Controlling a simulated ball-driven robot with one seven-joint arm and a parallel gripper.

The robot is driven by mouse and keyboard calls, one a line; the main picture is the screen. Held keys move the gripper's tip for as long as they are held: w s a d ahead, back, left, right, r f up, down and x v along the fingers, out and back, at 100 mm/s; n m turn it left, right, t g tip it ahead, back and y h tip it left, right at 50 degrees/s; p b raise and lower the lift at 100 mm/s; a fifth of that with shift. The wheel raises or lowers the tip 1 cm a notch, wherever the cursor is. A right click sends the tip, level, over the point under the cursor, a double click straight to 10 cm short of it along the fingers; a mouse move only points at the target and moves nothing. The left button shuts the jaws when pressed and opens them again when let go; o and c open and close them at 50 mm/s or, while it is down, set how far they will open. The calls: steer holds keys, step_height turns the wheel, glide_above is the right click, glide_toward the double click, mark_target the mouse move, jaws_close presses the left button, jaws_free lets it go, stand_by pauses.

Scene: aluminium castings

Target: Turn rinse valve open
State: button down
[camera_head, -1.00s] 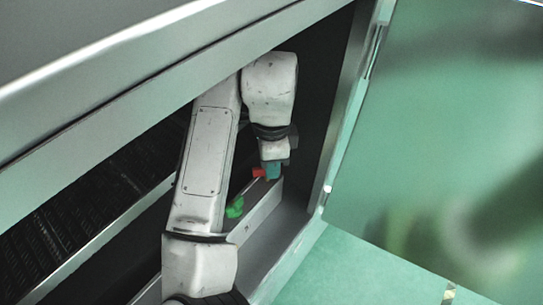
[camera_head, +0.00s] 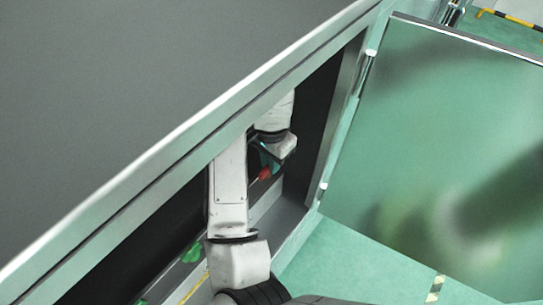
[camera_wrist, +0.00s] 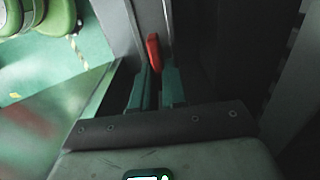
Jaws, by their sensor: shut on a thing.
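A red valve handle (camera_head: 265,174) sits inside the grey cabinet, low beside a ledge. It also shows in the wrist view (camera_wrist: 153,50), upright at the tips of my fingers. My gripper (camera_head: 270,160) has teal fingers and is at the red handle; in the wrist view the gripper (camera_wrist: 154,80) is shut on it. The valve body behind the handle is hidden in the dark. The pictures carry no readable label, so I cannot tell from them whether this is the rinse valve.
A green handle (camera_head: 192,252) lies farther left along the same ledge, with another green one (camera_head: 141,302) at the lower edge. The cabinet's top edge (camera_head: 200,135) hangs close over my arm. An open door panel (camera_head: 450,150) stands right. Green floor (camera_head: 365,265) is clear in front.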

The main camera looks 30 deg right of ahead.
stand_by(0.4)
steer(key=c, duration=1.2)
jaws_free()
steer(key=shift+o, duration=0.2)
step_height(320, 180, up, 11)
steer(key=p, duration=0.1)
steer(key=shift+f, duration=0.1)
